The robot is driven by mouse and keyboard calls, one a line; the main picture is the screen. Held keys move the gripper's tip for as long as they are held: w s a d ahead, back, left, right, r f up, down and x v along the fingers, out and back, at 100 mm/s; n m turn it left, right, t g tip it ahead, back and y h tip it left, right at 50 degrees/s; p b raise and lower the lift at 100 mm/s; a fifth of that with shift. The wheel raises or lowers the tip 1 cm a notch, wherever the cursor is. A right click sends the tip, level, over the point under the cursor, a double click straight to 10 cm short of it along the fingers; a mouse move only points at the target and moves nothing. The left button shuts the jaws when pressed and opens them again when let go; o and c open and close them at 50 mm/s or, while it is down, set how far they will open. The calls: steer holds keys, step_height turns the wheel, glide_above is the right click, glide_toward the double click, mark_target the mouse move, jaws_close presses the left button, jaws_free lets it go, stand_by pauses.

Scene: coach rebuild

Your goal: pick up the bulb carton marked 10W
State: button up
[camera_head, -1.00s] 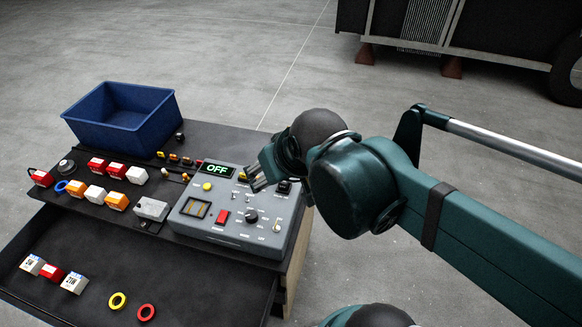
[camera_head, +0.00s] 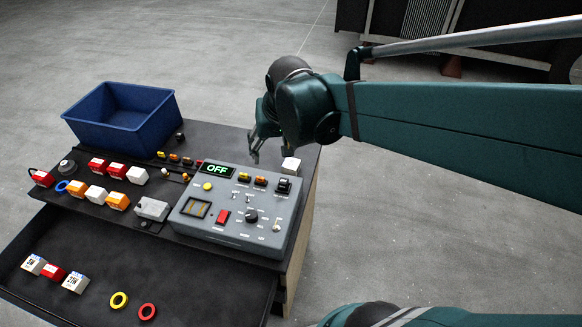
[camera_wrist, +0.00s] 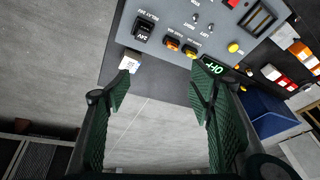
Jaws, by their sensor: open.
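A small white carton (camera_head: 290,165) stands on the back right corner of the bench, behind the grey control box. In the wrist view the white carton (camera_wrist: 130,65) has a dark marking too small to read, and it lies beyond the left fingertip. My gripper (camera_head: 256,148) is open and empty, above the back of the bench and left of this carton. Its two fingers in the wrist view (camera_wrist: 163,85) stand wide apart with nothing between them. In the open drawer are a carton that seems marked 5W (camera_head: 34,264) and one marked 21W (camera_head: 75,284); no 10W marking is legible.
The control box (camera_head: 262,212), reading OFF, fills the bench's right side. A blue bin (camera_head: 122,117) stands at the back left. Several red, white and orange blocks lie on the left. A red block (camera_head: 52,273), a yellow ring (camera_head: 118,300) and a red ring (camera_head: 147,312) are in the drawer.

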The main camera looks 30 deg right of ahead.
steer(key=w+d+f+m+g, duration=0.2)
steer(key=w+d+f+m, duration=0.1)
steer(key=w+d+f, duration=0.4)
steer(key=m+g+p, duration=0.1)
steer(key=m+g, duration=0.1)
steer(key=m, duration=0.1)
glide_above(291, 163)
steer(key=f, duration=0.9)
steer(key=shift+s+a, duration=0.25)
steer(key=shift+a, duration=0.1)
steer(key=shift+w+d+f, duration=0.15)
steer(key=shift+d+f, duration=0.2)
steer(key=shift+f, duration=0.25)
steer(key=shift+f, duration=0.1)
steer(key=shift+f, duration=1.2)
steer(key=shift+f, duration=0.1)
steer(key=shift+f, duration=2.5)
steer(key=shift+c, duration=0.7)
steer(key=c, duration=0.9)
